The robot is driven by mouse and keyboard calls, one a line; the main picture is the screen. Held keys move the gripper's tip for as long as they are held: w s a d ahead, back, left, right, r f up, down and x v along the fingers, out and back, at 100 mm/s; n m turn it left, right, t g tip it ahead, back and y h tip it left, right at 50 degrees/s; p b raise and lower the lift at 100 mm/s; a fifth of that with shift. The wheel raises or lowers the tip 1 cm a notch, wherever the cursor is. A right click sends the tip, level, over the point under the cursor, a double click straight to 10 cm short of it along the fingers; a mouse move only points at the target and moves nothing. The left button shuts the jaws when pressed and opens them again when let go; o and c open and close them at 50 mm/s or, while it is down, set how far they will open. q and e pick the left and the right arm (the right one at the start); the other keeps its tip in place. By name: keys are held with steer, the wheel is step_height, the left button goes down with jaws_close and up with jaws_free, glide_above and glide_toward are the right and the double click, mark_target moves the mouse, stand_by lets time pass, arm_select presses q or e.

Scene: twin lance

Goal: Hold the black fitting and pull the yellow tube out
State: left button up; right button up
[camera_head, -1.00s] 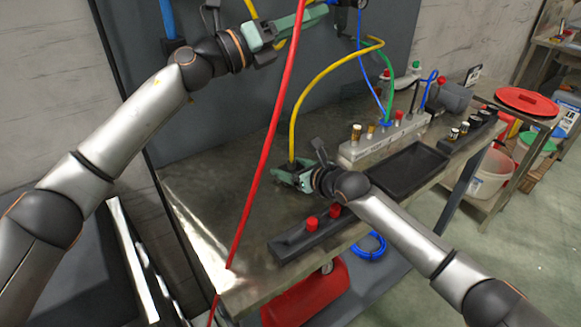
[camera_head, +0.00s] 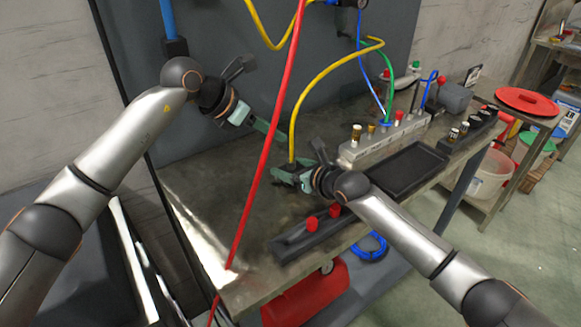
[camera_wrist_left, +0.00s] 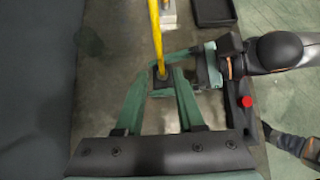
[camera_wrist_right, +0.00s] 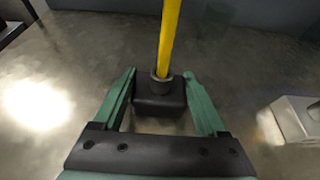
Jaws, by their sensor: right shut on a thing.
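The yellow tube (camera_head: 311,88) rises from the black fitting (camera_wrist_right: 160,98) on the bench and arches to the right. My right gripper (camera_head: 288,179) is low at the tube's foot, its fingers shut on the sides of the fitting; the right wrist view shows the tube standing in the fitting's collar (camera_wrist_right: 161,74). My left gripper (camera_head: 279,135) is open and empty, above and left of the fitting, tilted down. In the left wrist view the tube (camera_wrist_left: 156,35) and fitting show between its fingertips (camera_wrist_left: 160,80), but the fingers look apart from the tube.
A red hose (camera_head: 262,150) hangs across the front of the bench (camera_head: 215,185). A grey manifold (camera_head: 370,148) with blue and green tubes, a black tray (camera_head: 405,168) and a dark bar with red caps (camera_head: 312,224) stand to the right. The bench's left part is clear.

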arm_select(q)
glide_above(291, 164)
steer(key=w, duration=0.1)
steer(key=shift+f, duration=2.65)
steer(key=shift+c, duration=0.4)
jaws_close()
